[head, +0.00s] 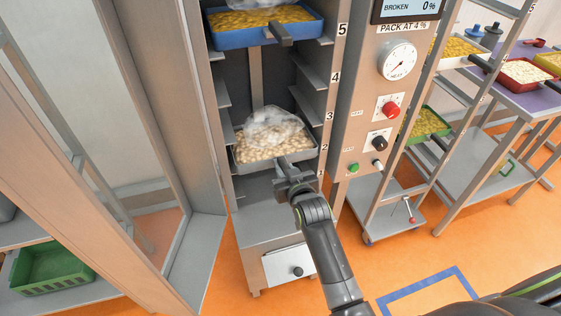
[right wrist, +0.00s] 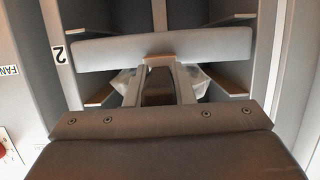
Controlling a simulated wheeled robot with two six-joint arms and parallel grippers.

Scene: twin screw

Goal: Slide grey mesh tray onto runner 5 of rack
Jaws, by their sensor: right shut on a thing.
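A grey tray (head: 262,153) with pale beige pieces in it sits inside the open cabinet, near the label 2. A white cloudy mass covers part of its load. Whether the tray is mesh cannot be told. My right gripper (head: 289,172) is at its front handle, shut on it. The right wrist view shows the tray's front wall (right wrist: 190,48) straight ahead, with the fingers (right wrist: 157,80) at its middle. The rack (head: 444,130) stands right of the cabinet, with numbered levels and trays of yellow pieces on it. My left gripper is out of view.
A blue tray (head: 262,37) of yellow pieces sits high in the cabinet, near label 5. A control panel (head: 376,110) lies between cabinet and rack. The open door (head: 160,140) stands left. A purple table (head: 516,92) is behind the rack. Orange floor in front is mostly clear.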

